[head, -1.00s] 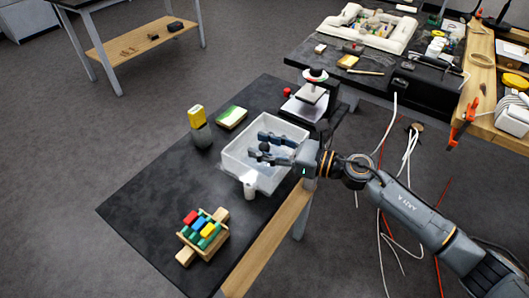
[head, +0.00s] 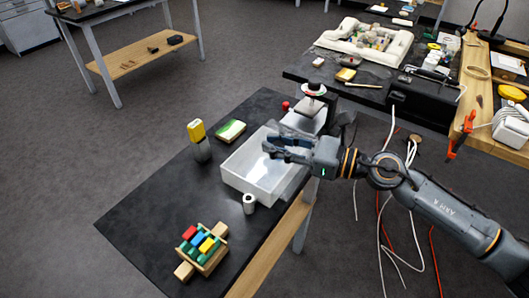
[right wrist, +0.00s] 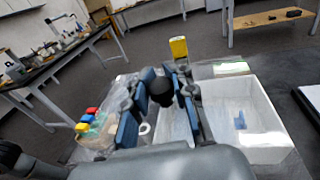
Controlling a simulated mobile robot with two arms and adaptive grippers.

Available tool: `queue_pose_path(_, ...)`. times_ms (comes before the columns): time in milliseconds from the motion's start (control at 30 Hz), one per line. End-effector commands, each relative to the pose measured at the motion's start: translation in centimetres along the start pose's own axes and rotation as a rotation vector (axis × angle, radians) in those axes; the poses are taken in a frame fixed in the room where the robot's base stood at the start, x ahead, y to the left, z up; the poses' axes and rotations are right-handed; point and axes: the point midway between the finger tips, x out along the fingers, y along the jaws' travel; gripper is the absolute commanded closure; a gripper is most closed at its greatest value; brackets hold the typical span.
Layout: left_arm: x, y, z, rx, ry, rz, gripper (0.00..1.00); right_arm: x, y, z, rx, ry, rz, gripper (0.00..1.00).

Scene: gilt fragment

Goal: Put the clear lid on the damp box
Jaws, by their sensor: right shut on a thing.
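The damp box is an open white rectangular tub (head: 240,182) near the table's right edge in the head view. It also shows right of my fingers in the right wrist view (right wrist: 262,150). My right gripper (head: 279,147) reaches in from the right, above the back right part of the box. It is shut on the black knob of the clear lid (right wrist: 160,90). The lid's see-through plate is hard to make out; faint edges show around the fingers. The lid is held up, apart from the box as far as I can tell. My left gripper is not in view.
A small white cylinder (head: 249,204) stands in front of the box. A wooden rack with coloured blocks (head: 202,249), a yellow-topped bottle (head: 198,138) and a green-and-cream block (head: 229,131) are nearby. A device (head: 312,105) stands behind. The table's left part is bare.

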Motion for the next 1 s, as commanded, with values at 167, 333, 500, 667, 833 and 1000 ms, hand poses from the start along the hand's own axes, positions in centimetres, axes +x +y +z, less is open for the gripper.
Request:
queue_pose_path(167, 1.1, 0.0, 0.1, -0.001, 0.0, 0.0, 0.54, -4.4, 1.5, 2.1, -0.002, 0.005, -0.002, 1.0)
queue_pose_path(333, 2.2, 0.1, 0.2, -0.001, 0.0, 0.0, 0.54, -7.5, 2.7, 3.5, -0.001, 0.003, -0.001, 1.0)
queue_pose_path(500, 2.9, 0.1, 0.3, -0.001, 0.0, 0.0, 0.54, -9.3, 3.3, 4.4, 0.001, 0.001, -0.001, 1.0)
queue_pose_path(667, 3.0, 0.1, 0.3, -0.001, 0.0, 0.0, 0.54, -9.8, 3.6, 4.9, 0.0, 0.001, 0.001, 1.0)
queue_pose_path(833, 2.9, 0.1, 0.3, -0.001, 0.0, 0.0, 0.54, -9.8, 3.6, 5.0, 0.0, 0.0, 0.001, 1.0)
queue_pose_path(1000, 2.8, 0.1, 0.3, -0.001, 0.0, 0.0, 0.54, -9.7, 3.7, 4.9, 0.0, 0.0, -0.001, 1.0)
